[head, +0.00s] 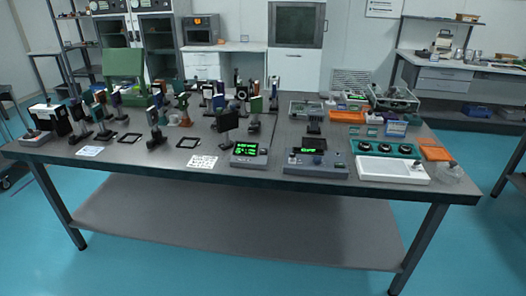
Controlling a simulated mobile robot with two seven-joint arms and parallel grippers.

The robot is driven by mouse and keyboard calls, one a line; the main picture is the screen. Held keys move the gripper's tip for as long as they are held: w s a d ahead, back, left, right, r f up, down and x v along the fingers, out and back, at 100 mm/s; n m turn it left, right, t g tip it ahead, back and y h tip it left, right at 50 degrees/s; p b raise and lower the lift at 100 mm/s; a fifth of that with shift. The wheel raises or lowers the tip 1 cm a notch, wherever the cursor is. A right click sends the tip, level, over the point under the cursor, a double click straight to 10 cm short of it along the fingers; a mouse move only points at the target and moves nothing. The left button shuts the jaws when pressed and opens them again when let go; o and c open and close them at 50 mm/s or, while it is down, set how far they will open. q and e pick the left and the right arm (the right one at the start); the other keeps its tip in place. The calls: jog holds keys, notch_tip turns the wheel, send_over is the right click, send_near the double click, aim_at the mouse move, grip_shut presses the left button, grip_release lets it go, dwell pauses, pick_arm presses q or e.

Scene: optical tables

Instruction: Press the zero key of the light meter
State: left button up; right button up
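Two small instruments with lit green displays stand at the front edge of the optical table (240,178). One is a compact dark box (249,161) with several lines of green readout. The other is a wider grey-blue console (296,168) to its right, with a short green readout and a knob. I cannot tell for certain which is the light meter. Their keys are too small to make out, so the zero key cannot be identified. Neither of my grippers is in view.
Optical mounts crowd the table's left and middle. Right of the console are a white tray (385,173), a green panel with round black parts (384,148) and orange trays (435,154). A white label card (202,162) lies left of the compact box. The floor in front is clear.

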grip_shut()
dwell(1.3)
